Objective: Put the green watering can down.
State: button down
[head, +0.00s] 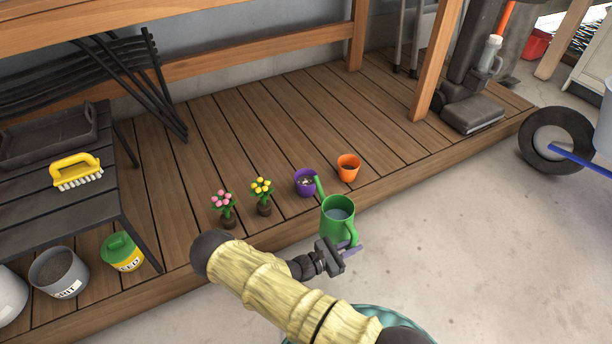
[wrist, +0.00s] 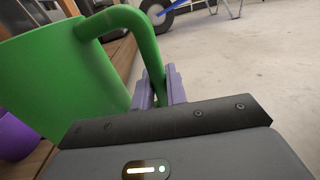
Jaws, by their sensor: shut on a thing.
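The green watering can (head: 338,222) is upright at the front edge of the low wooden deck in the head view. My gripper (head: 349,249) is shut on its handle, on the can's near right side. In the wrist view the can's green body (wrist: 60,75) fills the left, and the purple fingers of my gripper (wrist: 160,90) close around the lower part of the handle. The can's base is partly hidden by my gripper, so I cannot tell whether it touches the deck.
On the deck (head: 230,130) stand a purple pot (head: 305,183) close beside the can, an orange pot (head: 348,167), a yellow-flowered plant (head: 262,196) and a pink-flowered plant (head: 225,209). The deck behind them is clear. A black table (head: 105,180) stands left; a wheelbarrow wheel (head: 555,140) is right.

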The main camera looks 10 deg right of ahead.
notch_tip(320, 180, up, 2)
jog(key=shift+p, duration=0.6)
